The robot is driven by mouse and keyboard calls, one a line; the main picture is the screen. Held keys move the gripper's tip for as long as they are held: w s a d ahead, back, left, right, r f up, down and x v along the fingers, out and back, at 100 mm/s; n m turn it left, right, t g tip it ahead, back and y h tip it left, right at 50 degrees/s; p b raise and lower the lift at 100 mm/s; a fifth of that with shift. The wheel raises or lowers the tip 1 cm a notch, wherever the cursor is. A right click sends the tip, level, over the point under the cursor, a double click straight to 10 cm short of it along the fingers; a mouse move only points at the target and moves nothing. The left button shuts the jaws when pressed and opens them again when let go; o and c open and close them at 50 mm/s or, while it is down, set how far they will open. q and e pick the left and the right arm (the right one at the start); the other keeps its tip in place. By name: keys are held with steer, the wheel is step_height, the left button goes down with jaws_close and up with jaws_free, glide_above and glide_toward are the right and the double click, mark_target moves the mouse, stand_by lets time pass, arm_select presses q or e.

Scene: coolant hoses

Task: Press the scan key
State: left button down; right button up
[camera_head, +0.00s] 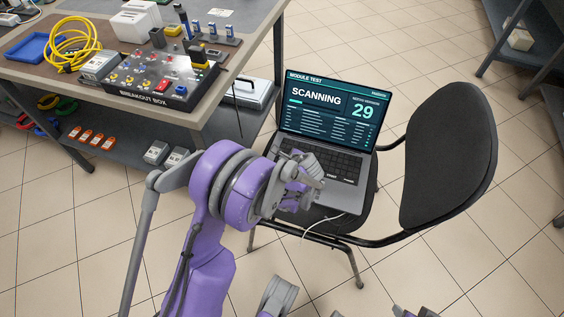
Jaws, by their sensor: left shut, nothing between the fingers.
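An open laptop (352,193) rests on the seat of a black chair. Its screen (331,107) reads "MODULE TEST", "SCANNING" and a large "29". The dark keyboard (343,166) is partly covered by my left gripper (311,182), which is shut and empty. The gripper is over the left part of the keyboard. I cannot tell whether its tips touch a key. Two small white key labels show near the keyboard's front edge, too small to read surely. The scan key cannot be made out.
The chair's backrest (449,155) rises right of the laptop. A workbench at left holds a breakout box (158,82), a coiled yellow cable (72,44) and a blue tray (38,47). A lower shelf (130,140) carries small parts. Tiled floor is open around the chair.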

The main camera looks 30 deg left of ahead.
arm_select(q)
steer(key=shift+r+p, duration=1.7)
steer(key=shift+r, duration=0.85)
